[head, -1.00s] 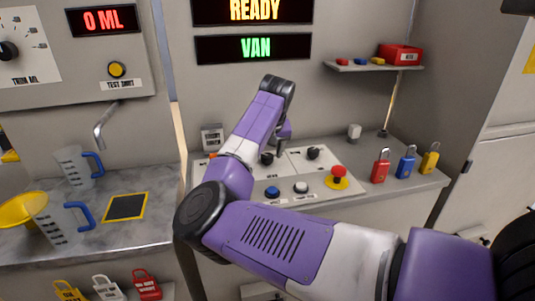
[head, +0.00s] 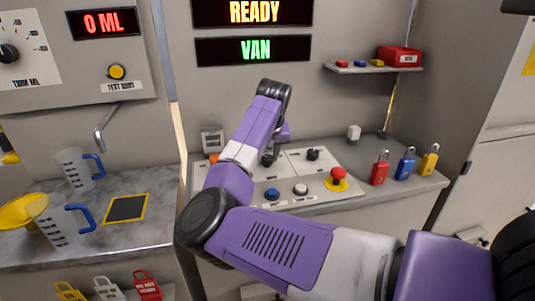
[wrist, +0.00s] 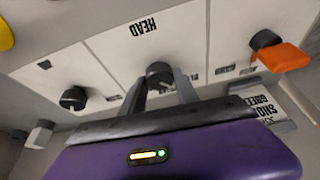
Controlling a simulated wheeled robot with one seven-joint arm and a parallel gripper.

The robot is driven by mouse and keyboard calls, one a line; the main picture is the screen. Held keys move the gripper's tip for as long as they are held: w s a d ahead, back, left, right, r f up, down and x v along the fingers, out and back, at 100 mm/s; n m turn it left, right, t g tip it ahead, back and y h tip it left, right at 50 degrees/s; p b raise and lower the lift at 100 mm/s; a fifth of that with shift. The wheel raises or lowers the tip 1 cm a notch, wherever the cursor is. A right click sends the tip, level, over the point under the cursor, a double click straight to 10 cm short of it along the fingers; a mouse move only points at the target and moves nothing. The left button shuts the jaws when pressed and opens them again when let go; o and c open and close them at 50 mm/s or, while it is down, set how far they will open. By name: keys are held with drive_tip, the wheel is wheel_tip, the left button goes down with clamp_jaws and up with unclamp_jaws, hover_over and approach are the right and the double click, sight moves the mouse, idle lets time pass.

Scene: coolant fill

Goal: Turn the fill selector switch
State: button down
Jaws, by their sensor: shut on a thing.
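The control panel has a row of white plates with black rotary knobs. In the wrist view, the middle knob (wrist: 159,73), on the plate lettered HEAD, sits between the fingers of my gripper (wrist: 161,86). The gripper is shut on this knob, which appears to be the selector switch. The green display (head: 256,49) reads VAN, and the yellow display (head: 254,11) reads READY.
An orange handle (wrist: 280,54) is on the neighbouring plate. A blue button (head: 272,193), a white button (head: 301,189) and a red mushroom button (head: 338,175) sit in front of the knobs. Padlocks (head: 380,168) stand at right. Jugs (head: 76,170) stand on the left counter.

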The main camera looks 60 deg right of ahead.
drive_tip(key=m+g+p, duration=0.1)
drive_tip(key=m+p, duration=0.2)
drive_tip(key=m, duration=0.1)
drive_tip(key=shift+r+h, duration=0.15)
drive_tip(key=shift+h, duration=0.15)
drive_tip(key=m+g+p, duration=0.1)
drive_tip(key=m, duration=0.1)
drive_tip(key=m+g+p, duration=0.1)
drive_tip(key=m, duration=0.1)
drive_tip(key=shift+w+m, duration=0.2)
drive_tip(key=shift+m, duration=0.1)
drive_tip(key=m, duration=0.1)
drive_tip(key=m+g, duration=0.1)
drive_tip(key=m, duration=0.2)
drive_tip(key=shift+w+f+m+g+b, duration=0.15)
drive_tip(key=shift+f+m+g+b, duration=0.15)
drive_tip(key=shift+g+b, duration=0.1)
drive_tip(key=shift+r+m+g+y+b, duration=0.1)
drive_tip(key=shift+m+g+y+b, duration=0.35)
drive_tip(key=shift+m, duration=0.55)
drive_tip(key=shift+m+g+y+b, duration=0.2)
drive_tip(key=shift+m+b, duration=0.4)
drive_tip(key=shift+m, duration=0.4)
drive_tip(key=c, duration=0.9)
unclamp_jaws()
